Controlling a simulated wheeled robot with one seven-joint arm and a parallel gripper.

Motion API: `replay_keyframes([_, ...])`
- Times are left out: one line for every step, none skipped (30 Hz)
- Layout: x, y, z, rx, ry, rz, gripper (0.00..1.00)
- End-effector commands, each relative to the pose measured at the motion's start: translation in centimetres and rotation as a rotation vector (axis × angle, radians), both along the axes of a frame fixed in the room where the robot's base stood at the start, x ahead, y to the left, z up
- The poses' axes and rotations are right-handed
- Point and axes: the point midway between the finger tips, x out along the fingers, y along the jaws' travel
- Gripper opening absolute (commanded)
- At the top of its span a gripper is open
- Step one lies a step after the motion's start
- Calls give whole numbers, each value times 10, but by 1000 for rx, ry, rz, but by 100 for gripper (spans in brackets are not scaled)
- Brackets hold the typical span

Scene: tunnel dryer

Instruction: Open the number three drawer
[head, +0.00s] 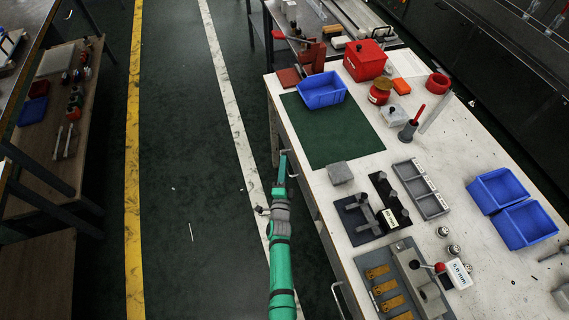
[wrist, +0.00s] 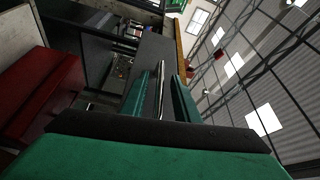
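The white workbench (head: 365,185) has a drawer handle (head: 291,163) on its left side, near the green mat. Another handle (head: 338,299) shows lower down on the same side. I cannot read any drawer number. My gripper (head: 282,168) is beside the upper handle at the bench's left side. In the wrist view my gripper's two green fingers (wrist: 161,96) stand apart, with a thin silver bar (wrist: 161,78) between them, likely the handle. I cannot tell whether the fingers touch it. The drawer fronts are mostly hidden under the bench top in the head view.
The bench top holds a blue bin (head: 321,91), a red box (head: 365,60), a grey block (head: 340,173) and a fixture with brass-coloured plates (head: 390,285). A wooden shelf unit (head: 60,120) stands at the far left.

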Motion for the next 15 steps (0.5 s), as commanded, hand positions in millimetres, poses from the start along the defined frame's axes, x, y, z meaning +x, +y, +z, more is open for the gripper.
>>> replay_keyframes([4, 0, 0, 0, 1, 0, 28])
replay_keyframes([6, -1, 0, 0, 1, 0, 28])
replay_keyframes([8, -1, 0, 1, 1, 0, 28])
replay_keyframes([9, -1, 1, 0, 1, 0, 28])
replay_keyframes([10, -1, 1, 0, 1, 0, 28])
replay_keyframes([10, -1, 1, -1, 1, 0, 28])
replay_keyframes([11, -1, 1, -1, 1, 0, 28])
replay_keyframes([11, -1, 0, -1, 1, 0, 28])
replay_keyframes([11, -1, 0, -1, 1, 0, 28])
replay_keyframes([11, -1, 0, -1, 1, 0, 28])
replay_keyframes([11, -1, 0, -1, 1, 0, 28])
replay_keyframes([11, -1, 0, -1, 1, 0, 28])
replay_keyframes([11, -1, 0, 0, 1, 0, 28])
replay_keyframes([11, -1, 0, 0, 1, 0, 28])
replay_keyframes([11, -1, 0, 0, 1, 0, 18])
